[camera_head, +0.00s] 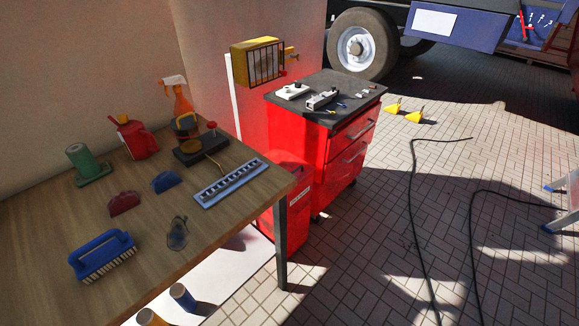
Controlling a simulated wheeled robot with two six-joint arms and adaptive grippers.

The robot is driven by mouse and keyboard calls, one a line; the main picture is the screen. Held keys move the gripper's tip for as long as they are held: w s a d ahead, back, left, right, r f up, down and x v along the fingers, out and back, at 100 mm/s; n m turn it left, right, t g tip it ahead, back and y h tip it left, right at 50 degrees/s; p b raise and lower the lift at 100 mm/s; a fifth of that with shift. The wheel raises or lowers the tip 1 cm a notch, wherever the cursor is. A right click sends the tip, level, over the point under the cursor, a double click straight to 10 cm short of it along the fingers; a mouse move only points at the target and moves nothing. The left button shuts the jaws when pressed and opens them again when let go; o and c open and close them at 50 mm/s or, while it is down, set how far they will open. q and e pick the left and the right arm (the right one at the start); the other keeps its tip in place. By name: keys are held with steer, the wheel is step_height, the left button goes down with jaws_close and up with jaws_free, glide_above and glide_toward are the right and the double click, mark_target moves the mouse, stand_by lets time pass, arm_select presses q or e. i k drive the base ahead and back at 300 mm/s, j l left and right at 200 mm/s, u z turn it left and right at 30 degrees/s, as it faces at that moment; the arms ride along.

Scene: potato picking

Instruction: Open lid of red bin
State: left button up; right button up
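A red bin (312,219) stands on the floor between the wooden table and the red tool cabinet. A pale label shows on its front. Its top (287,167) looks covered by a red lid, which seems to be down, though the shade and similar reds make its edge hard to read. The table corner and table leg hide part of the bin's front and left side. Neither of my grippers is in view, and nothing is touching the bin.
The wooden table (60,215) holds a blue brush (101,251), spray bottle (177,98), red can (137,137) and a socket rail (229,184). The red cabinet (310,145) stands right behind the bin. Black cables (412,190) cross the otherwise open paving at right.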

mark_target(296, 165)
steer(key=i+l+u, duration=0.1)
steer(key=u, duration=0.3)
steer(key=i+l+u, duration=0.1)
steer(key=l+u, duration=0.45)
steer(key=u, duration=0.3)
steer(key=i+l+u, duration=0.1)
steer(key=l+u, duration=0.3)
steer(key=j, duration=0.15)
